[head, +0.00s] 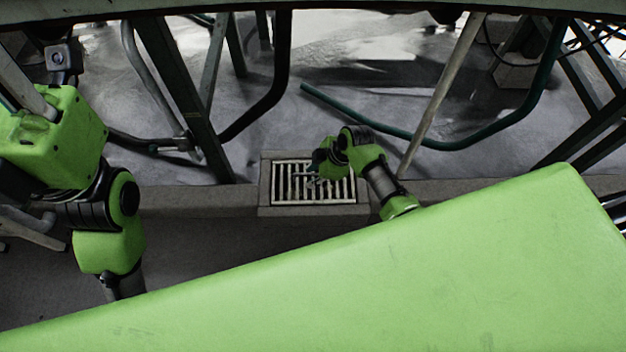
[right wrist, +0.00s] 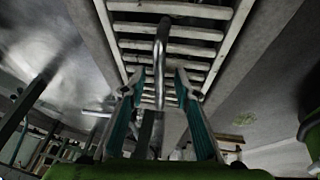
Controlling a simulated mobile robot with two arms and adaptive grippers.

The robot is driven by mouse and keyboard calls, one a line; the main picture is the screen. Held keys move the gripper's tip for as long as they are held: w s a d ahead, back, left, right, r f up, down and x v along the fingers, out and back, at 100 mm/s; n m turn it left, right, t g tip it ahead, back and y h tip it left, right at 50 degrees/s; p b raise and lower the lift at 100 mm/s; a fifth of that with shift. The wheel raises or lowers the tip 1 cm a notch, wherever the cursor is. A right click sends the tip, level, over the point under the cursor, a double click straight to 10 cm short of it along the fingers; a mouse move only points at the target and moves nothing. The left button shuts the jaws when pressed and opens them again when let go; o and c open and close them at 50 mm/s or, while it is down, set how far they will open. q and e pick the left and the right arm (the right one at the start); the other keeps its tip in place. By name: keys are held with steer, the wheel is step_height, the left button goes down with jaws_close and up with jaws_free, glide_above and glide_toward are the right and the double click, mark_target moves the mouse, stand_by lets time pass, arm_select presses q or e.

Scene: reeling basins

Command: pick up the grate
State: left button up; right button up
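The grate (head: 341,190) is a pale slatted metal panel in a stone-edged drain opening in the floor, at the middle of the head view. In the right wrist view its slats and side rails (right wrist: 231,48) fill the top. A curved metal bar (right wrist: 160,50), apparently a handle, stands out in front of the slats. My right gripper (right wrist: 159,75) has its two teal-lined fingers spread, one on each side of this bar, with gaps visible. In the head view the right gripper (head: 314,181) is over the grate, partly hidden by its arm. My left gripper cannot be made out.
A low stone curb (head: 200,198) runs left and right of the grate.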

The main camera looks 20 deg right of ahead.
steer(key=shift+f, duration=0.1)
jaws_close()
steer(key=shift+w, duration=0.1)
steer(key=shift+a+r, duration=0.1)
steer(key=shift+r, duration=0.1)
